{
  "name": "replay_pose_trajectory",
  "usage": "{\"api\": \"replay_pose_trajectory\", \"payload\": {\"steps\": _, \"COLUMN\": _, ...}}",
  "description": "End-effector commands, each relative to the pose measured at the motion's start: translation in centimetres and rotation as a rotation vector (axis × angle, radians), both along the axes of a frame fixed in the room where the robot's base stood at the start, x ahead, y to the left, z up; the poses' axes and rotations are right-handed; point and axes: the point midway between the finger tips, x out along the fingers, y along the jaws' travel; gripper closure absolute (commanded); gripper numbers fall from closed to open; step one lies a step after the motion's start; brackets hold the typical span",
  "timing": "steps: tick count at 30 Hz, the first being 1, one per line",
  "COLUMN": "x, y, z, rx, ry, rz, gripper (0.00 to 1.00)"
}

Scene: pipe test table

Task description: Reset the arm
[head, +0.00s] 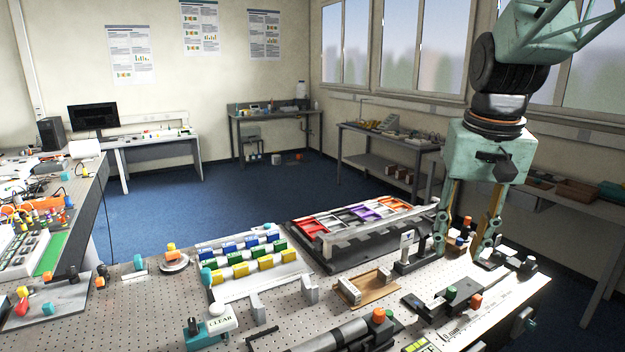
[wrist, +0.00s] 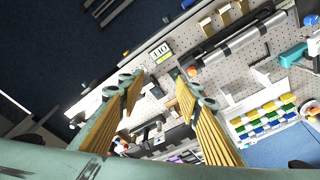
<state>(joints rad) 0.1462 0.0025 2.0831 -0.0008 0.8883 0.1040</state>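My gripper (head: 465,243) hangs from the teal arm at the right of the head view, pointing down over the right part of the pegboard table (head: 135,320). Its two yellow-padded fingers are spread apart. Small orange and dark parts (head: 459,238) show between the fingers in the head view; I cannot tell how close they are. In the wrist view my gripper (wrist: 160,82) is open, with the perforated table top below and nothing held between the fingertips.
Near the gripper stand a dark upright fixture (head: 409,254) and a block with green and orange knobs (head: 452,299). A tray with coloured compartments (head: 325,228), a rack of coloured blocks (head: 260,285) and a grey cylinder (head: 335,338) lie to the left. Windows are behind the arm.

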Motion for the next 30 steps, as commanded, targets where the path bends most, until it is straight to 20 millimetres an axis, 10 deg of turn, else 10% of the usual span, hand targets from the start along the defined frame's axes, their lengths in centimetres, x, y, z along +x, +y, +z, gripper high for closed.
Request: {"api": "replay_pose_trajectory", "payload": {"steps": 30, "x": -17.0, "y": 5.6, "z": 1.5, "rx": -0.024, "ry": -0.102, "rz": 0.145, "gripper": 0.69}}
